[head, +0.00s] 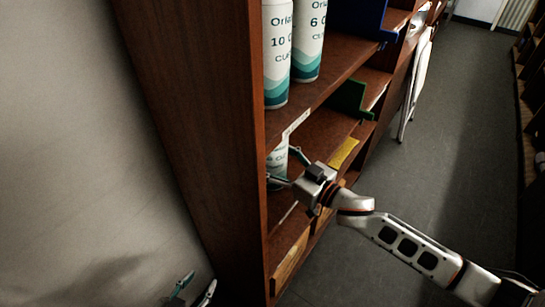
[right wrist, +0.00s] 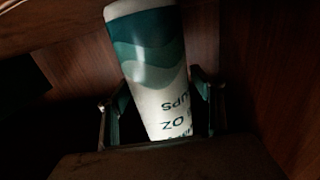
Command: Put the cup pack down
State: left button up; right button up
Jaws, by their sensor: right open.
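A cup pack (head: 278,158), a white tube with teal waves, stands on the shelf below the two large packs, partly hidden by the shelf's side panel. My right gripper (head: 287,168) reaches into that shelf with its fingers open on either side of the pack. In the right wrist view, the pack (right wrist: 152,70) is between the two spread fingers, and its printed text appears upside down. Its lower part in that picture is hidden by the gripper body. My left gripper (head: 195,290) is at the bottom edge of the head view, fingertips apart, with nothing seen between them.
Two larger cup packs (head: 276,60) (head: 308,42) stand on the shelf above. A green bracket (head: 350,98) and a yellow label (head: 343,153) are farther along the shelving. The shelf's tall wooden side panel (head: 215,130) is on the left. The grey floor (head: 450,130) to the right is clear.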

jog(key=shift+r, duration=0.15)
jog(key=v, duration=1.2)
jog(key=s+d+f+m+h, duration=0.1)
jog(key=s+d+f+h, duration=0.2)
jog(key=s+f, duration=0.2)
jog(key=s+d+f+m+h, duration=0.2)
jog(key=s+d+f+h, duration=0.2)
jog(key=f, duration=0.8)
jog(key=s+d+f+m+g+h, duration=0.1)
jog(key=s+d+f+m+h, duration=0.1)
jog(key=s+f, duration=0.5)
jog(key=shift+s+d+f+h, duration=0.4)
jog(key=shift+d+f+h, duration=0.4)
jog(key=shift+d, duration=0.2)
